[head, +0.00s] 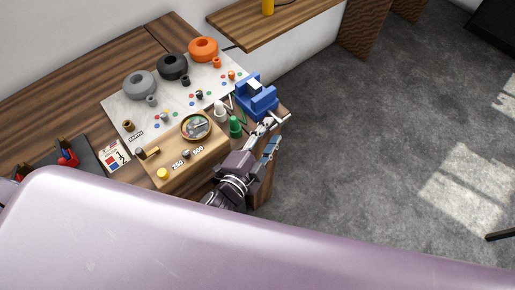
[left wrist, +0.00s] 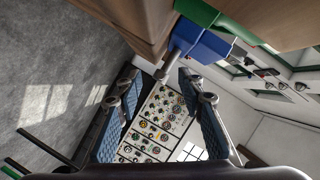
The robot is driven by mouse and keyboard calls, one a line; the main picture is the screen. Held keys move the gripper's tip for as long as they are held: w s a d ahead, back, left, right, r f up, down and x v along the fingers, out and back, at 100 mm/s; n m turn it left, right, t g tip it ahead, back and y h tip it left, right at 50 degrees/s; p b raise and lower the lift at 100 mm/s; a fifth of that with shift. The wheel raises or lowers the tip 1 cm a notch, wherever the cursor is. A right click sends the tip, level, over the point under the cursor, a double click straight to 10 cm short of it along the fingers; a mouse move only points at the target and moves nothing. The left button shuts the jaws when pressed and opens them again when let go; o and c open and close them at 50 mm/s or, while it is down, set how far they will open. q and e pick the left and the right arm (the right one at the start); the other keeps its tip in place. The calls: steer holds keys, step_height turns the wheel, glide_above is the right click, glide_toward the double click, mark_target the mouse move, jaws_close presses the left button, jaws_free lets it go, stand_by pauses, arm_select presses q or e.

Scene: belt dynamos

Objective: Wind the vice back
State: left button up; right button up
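The blue vice (head: 259,97) is at the right front corner of the workbench. In the left wrist view the blue vice (left wrist: 208,47) is at the top, with its grey screw end (left wrist: 163,73) pointing down toward my gripper. My left gripper (head: 268,132) is just in front of the vice in the head view. In the left wrist view my left gripper (left wrist: 158,80) has its two blue-padded fingers spread apart, with the screw end showing between their tips. I cannot tell whether a finger touches it. My right gripper is in neither view.
A white board (head: 118,110) bears grey (head: 140,84), black (head: 173,66) and orange (head: 203,48) round parts. A wooden box with a dial (head: 196,126) and a green object (head: 235,126) stand close to my gripper. Open floor (head: 385,150) lies to the right.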

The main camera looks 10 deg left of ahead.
arm_select(q)
steer(key=v, duration=0.9)
